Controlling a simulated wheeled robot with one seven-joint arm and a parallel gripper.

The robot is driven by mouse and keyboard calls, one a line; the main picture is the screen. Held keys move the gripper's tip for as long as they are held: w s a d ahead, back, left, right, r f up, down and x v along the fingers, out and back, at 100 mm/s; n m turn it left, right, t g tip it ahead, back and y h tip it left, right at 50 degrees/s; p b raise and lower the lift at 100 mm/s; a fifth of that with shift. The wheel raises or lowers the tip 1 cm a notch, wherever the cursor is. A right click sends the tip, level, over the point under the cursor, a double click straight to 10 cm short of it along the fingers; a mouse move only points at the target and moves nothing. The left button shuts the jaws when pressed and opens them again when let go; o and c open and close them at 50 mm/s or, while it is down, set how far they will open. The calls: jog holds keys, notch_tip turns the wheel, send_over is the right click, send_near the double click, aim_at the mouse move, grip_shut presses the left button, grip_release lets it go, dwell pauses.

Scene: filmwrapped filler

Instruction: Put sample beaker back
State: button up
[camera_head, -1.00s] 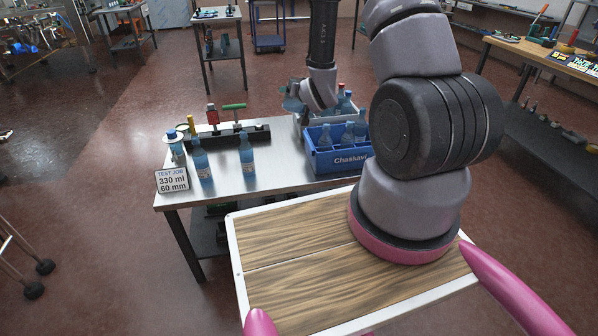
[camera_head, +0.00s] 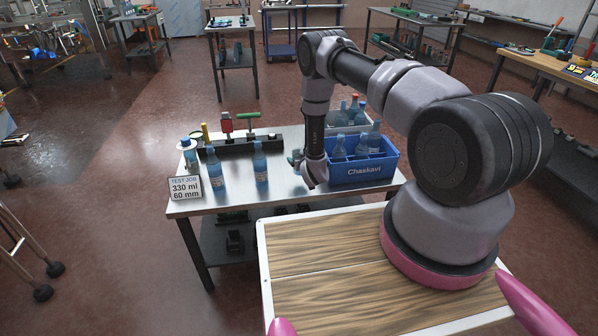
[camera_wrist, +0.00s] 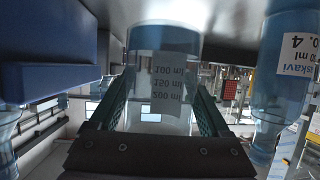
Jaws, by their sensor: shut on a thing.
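My gripper (camera_head: 306,172) is low over the steel table, just left of the blue crate. In the wrist view my gripper (camera_wrist: 163,95) is shut around a clear sample beaker (camera_wrist: 165,65), with a finger on each side. The beaker has 100, 150 and 200 ml marks and appears upside down in this view. Its base is close to the tabletop; I cannot tell whether it touches. In the head view the beaker is mostly hidden by my gripper and hard to make out.
The blue Chaskavi crate (camera_head: 362,173) with bottles stands right of my gripper. Two blue bottles (camera_head: 216,172) (camera_head: 260,166) stand left, near a test job sign (camera_head: 185,188). A black rack (camera_head: 240,145) lies behind them. Bare tabletop (camera_head: 285,188) shows between the bottles and crate.

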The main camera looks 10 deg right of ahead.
jog(key=shift+f, duration=2.35)
jog(key=shift+f, duration=0.15)
jog(key=o, duration=1.6)
jog(key=shift+c, duration=0.2)
